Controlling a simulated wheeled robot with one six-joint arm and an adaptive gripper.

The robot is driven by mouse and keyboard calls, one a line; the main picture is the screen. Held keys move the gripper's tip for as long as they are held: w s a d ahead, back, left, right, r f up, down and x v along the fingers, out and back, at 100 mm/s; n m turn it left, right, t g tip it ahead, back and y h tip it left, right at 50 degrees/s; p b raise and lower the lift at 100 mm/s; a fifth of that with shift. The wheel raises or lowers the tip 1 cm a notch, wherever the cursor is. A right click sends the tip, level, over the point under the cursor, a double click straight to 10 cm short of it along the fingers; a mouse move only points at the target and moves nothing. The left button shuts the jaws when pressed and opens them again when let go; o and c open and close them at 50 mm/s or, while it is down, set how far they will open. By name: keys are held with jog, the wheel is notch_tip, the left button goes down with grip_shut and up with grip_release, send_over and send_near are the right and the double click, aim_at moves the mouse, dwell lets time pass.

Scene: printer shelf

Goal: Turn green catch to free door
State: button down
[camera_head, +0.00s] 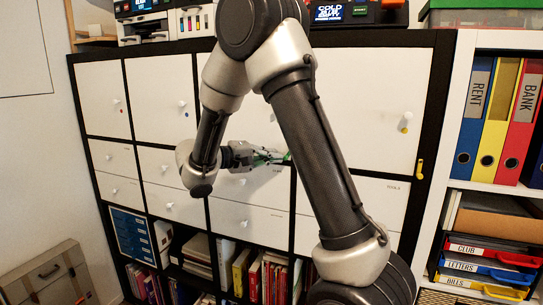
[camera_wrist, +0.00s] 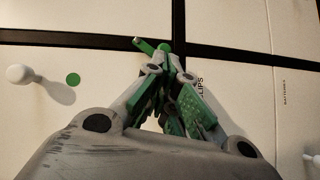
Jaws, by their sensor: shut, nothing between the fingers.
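The green catch (camera_wrist: 143,46) is a short bar on the black cabinet frame, slanted in the wrist view, with its far end over the edge of a white panel. In the head view it is a small green piece (camera_head: 287,155) at the fingertips, partly hidden by my arm. My gripper (camera_wrist: 170,52) is shut and empty, its green-padded fingers together just right of the catch. I cannot tell whether they touch it. My gripper also shows in the head view (camera_head: 278,158). A white door with a green dot (camera_wrist: 73,80) and a white knob (camera_wrist: 20,74) lies left of my fingers.
Other white doors have knobs, such as this one (camera_head: 183,103). A yellow catch (camera_head: 420,168) is on the right frame. Books fill the lower shelves, binders (camera_head: 486,115) stand at right, and a case (camera_head: 55,274) is at lower left.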

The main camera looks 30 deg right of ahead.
jog(key=shift+f, duration=0.1)
jog(key=shift+s+d+f, duration=0.2)
jog(key=shift+s+f, duration=0.05)
jog(key=shift+f, duration=0.2)
jog(key=shift+s+d+f, duration=0.2)
jog(key=shift+s+f, duration=0.05)
jog(key=shift+f, duration=0.2)
dwell(1.6)
dwell(0.9)
jog(key=w+a, duration=0.3)
jog(key=a, duration=0.9)
jog(key=shift+a+r, duration=0.2)
jog(key=shift+a, duration=0.2)
